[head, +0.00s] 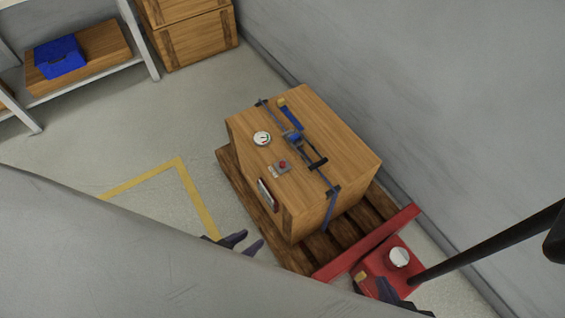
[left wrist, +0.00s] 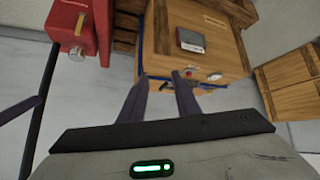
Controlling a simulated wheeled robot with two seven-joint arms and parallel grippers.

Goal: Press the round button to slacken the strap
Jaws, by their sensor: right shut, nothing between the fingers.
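A wooden crate (head: 315,125) stands on a wooden pallet with a dark blue strap (head: 330,205) running over its top and down its side. A black and blue buckle (head: 305,148) sits on the strap. A round red button (head: 283,164) is on a small grey plate on the crate top; it also shows in the left wrist view (left wrist: 190,73). My left gripper (head: 246,243) is open and empty, left of the crate and apart from it; its fingers (left wrist: 160,88) are spread. My right gripper (head: 388,289) is shut and empty by the red pallet truck, partly hidden.
A round gauge (head: 262,138) is near the button. The red pallet truck (head: 390,265), with a black handle, stands at the pallet's near right. A grey wall (head: 390,70) runs behind the crate. A shelf with a blue box (head: 60,57) is far left. Floor left of the pallet is clear.

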